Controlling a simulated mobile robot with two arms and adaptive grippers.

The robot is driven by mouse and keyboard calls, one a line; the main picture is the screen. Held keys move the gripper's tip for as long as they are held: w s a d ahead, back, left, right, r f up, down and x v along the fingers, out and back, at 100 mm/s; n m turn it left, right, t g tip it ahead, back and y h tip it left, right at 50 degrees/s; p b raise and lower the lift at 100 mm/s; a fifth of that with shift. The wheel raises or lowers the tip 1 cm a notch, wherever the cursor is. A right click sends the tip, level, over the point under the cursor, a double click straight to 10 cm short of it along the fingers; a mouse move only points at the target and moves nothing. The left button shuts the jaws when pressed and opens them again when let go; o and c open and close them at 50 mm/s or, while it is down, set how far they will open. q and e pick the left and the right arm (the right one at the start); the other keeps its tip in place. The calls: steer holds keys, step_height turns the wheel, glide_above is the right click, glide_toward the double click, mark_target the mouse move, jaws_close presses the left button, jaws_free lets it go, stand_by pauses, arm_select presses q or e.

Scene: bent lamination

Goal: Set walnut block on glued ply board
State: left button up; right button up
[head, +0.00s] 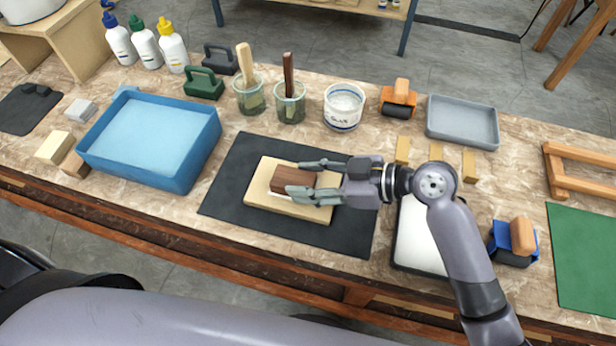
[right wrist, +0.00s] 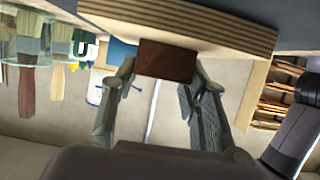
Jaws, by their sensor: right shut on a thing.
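The pale ply board (head: 262,203) lies on a dark mat, with a strip of white glue showing beside the block. The dark brown walnut block (head: 283,180) is over the middle of the board. My right gripper (head: 307,178) reaches in from the right and is shut on the block, one finger on each side. In the right wrist view the block (right wrist: 167,61) sits between the fingertips, against or very close to the board (right wrist: 200,22), whose layered edge shows. I cannot tell if the block touches the board. My left gripper is out of view.
The dark mat (head: 240,162) has bare room around the board. A blue tray (head: 180,178) stands to the left, and jars with brushes (head: 290,105) and a white glue tub (head: 344,107) stand behind. A white-topped pad (head: 416,240) lies under my right arm.

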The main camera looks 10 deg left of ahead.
steer(key=o, duration=1.3)
steer(key=shift+o, duration=0.7)
steer(key=o, duration=0.4)
steer(key=shift+r+p, duration=2.25)
steer(key=shift+r, duration=0.8)
